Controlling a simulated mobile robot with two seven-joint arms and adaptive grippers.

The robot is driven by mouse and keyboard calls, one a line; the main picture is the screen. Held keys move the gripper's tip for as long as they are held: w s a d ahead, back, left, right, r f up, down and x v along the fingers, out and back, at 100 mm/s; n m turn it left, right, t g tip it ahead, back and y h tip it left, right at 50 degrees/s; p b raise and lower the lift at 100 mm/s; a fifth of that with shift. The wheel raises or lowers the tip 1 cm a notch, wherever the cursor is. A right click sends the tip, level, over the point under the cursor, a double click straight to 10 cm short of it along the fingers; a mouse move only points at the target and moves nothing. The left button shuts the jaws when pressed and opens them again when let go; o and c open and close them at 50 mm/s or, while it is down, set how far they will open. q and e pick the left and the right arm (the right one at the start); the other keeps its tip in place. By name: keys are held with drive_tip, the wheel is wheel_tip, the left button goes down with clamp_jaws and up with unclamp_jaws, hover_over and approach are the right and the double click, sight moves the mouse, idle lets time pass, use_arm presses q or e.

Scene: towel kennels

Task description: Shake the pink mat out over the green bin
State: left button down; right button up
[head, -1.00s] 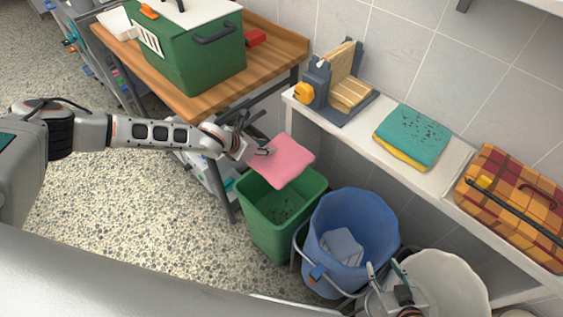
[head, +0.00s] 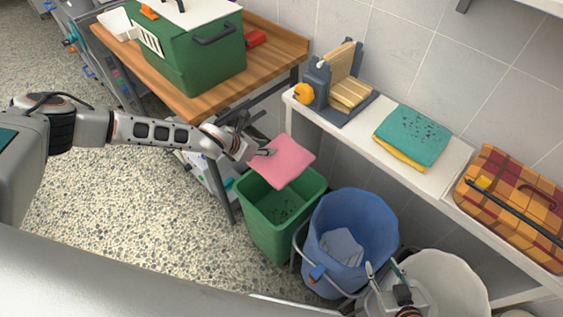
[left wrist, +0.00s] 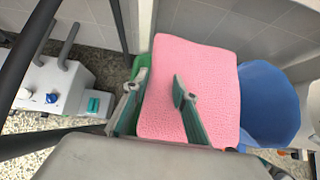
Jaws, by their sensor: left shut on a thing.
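The pink mat (head: 286,162) hangs above the green bin (head: 251,212), tilted, over the bin's back part. My left gripper (head: 266,152) is shut on the mat's near left edge. In the left wrist view the mat (left wrist: 205,75) fills the middle, between and beyond the fingers (left wrist: 158,98), and its upper face looks clean. It hides most of the bin there. Dark specks lie on the floor of the bin in the head view. My right gripper (head: 384,274) is at the bottom, over the white bucket's left side, with its fingers apart and nothing visible between them.
A blue bucket (head: 325,218) with a grey cloth inside stands right of the green bin. A white bucket (head: 460,285) is at the lower right. A shelf holds a teal towel (head: 415,135) with dark specks and a plaid case (head: 515,200). A wooden bench (head: 270,45) stands behind.

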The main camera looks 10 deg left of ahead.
use_arm(q)
wheel_tip(320, 180, up, 4)
drive_tip(key=p, duration=0.3)
drive_tip(key=shift+w, duration=0.15)
wheel_tip(320, 180, up, 3)
drive_tip(key=shift+f, duration=0.2)
drive_tip(key=shift+r+b, duration=0.25)
drive_tip(key=shift+b, duration=0.05)
wheel_tip(320, 180, down, 7)
drive_tip(key=b, duration=0.3)
drive_tip(key=shift+f, duration=0.1)
